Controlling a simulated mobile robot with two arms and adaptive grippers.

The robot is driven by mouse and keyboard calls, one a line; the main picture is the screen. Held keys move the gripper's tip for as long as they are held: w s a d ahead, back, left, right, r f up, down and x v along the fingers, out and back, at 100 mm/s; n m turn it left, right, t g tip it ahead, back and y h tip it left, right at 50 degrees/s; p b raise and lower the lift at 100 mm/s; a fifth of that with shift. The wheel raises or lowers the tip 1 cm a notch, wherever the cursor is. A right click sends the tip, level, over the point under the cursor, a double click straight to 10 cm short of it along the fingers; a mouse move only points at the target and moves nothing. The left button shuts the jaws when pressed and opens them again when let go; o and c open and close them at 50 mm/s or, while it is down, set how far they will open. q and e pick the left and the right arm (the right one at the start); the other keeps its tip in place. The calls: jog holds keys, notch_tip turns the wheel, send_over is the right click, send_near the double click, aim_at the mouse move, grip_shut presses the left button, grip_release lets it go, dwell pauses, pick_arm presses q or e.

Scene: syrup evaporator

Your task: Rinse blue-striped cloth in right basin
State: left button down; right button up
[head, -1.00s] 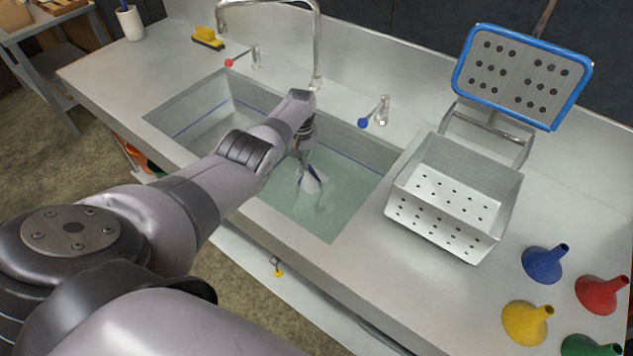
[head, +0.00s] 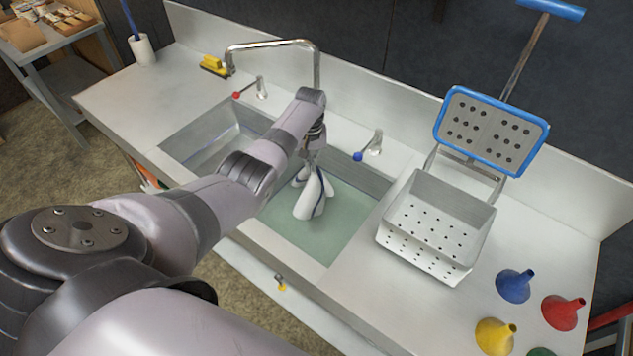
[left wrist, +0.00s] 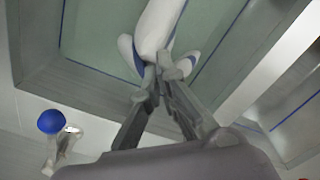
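The white cloth with blue stripes (head: 314,195) hangs from my left gripper (head: 312,158) over the right basin (head: 312,238). In the left wrist view the fingertips of my left gripper (left wrist: 157,78) are closed on the cloth (left wrist: 158,28), which hangs down in folds. The right basin holds greenish water. The cloth is mostly above the water; whether its lowest edge touches the surface I cannot tell. My right gripper is in neither view.
The left basin (head: 205,135) is partly behind my arm. A curved faucet (head: 318,65), a red-knobbed tap (head: 255,90) and a blue-knobbed tap (head: 370,148) stand behind the basins. A perforated metal basket (head: 435,228) and coloured funnels (head: 515,285) stand to the right.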

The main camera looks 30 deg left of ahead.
pick_arm(q)
jog(key=d+r, duration=0.1)
jog(key=r, duration=0.8)
jog(key=d+r+p, duration=0.1)
jog(key=d+r, duration=0.1)
jog(key=r, duration=0.7)
jog(key=shift+d, duration=0.3)
